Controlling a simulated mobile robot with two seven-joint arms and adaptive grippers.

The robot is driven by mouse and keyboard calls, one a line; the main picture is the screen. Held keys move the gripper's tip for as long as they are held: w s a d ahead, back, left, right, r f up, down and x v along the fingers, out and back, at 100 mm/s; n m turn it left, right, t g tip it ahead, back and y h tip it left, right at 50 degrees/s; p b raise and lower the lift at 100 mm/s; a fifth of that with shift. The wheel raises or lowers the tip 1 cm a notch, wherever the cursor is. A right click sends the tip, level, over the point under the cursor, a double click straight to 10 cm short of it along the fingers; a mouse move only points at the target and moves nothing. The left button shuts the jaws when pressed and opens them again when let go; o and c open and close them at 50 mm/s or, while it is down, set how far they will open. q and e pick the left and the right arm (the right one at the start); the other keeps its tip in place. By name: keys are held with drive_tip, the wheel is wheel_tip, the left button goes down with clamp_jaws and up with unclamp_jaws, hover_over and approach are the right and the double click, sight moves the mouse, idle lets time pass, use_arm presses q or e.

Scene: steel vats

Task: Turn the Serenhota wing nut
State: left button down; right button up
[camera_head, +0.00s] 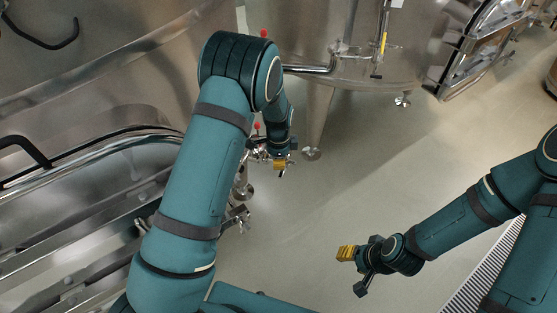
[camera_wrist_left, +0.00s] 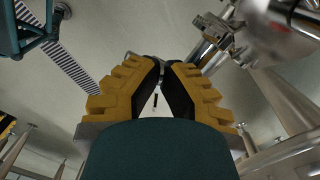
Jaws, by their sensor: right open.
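My left gripper (camera_head: 281,164) points down beside the metal pipe fittings at the vat's foot in the head view. In the left wrist view its yellow-backed fingers (camera_wrist_left: 163,66) have their dark tips close together, and I cannot tell whether anything is between them. A steel clamp fitting (camera_wrist_left: 215,32) shows just right of and beyond the fingertips. I cannot make out which part is the Serenhota wing nut. My right gripper (camera_head: 353,270) is open and empty above the floor at lower right, well away from the fittings.
A large steel vat (camera_head: 110,60) fills the left, and another vat (camera_head: 375,60) stands on legs at the back. Metal valves and pipework (camera_head: 238,213) stand beside my left arm. The floor (camera_head: 400,150) between my arms is clear, with a grating (camera_head: 485,270) at lower right.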

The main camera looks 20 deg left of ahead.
sight(288, 164)
use_arm(q)
drive_tip(key=n, duration=0.3)
drive_tip(key=n+p, duration=0.1)
drive_tip(key=n, duration=0.3)
drive_tip(key=s+d+n+p, duration=0.1)
drive_tip(key=n, duration=0.2)
drive_tip(key=shift+n, duration=0.3)
drive_tip(key=n, duration=0.1)
drive_tip(key=n+p, duration=0.1)
drive_tip(key=n, duration=0.1)
drive_tip(key=shift+d+n, duration=0.25)
drive_tip(key=shift+n, duration=0.05)
drive_tip(key=n, duration=0.3)
drive_tip(key=shift+d+n+p, duration=0.25)
drive_tip(key=shift+n+p, duration=0.05)
drive_tip(key=shift+p, duration=0.05)
drive_tip(key=n, duration=0.2)
drive_tip(key=n+p, duration=0.1)
drive_tip(key=n, duration=0.4)
drive_tip(key=shift+w+d+n+p, duration=0.3)
drive_tip(key=shift+d+n+p, duration=0.05)
drive_tip(key=shift+d+n, duration=0.05)
drive_tip(key=shift+w+d+n, duration=0.1)
drive_tip(key=shift+w+n, duration=0.05)
drive_tip(key=shift+n, duration=0.95)
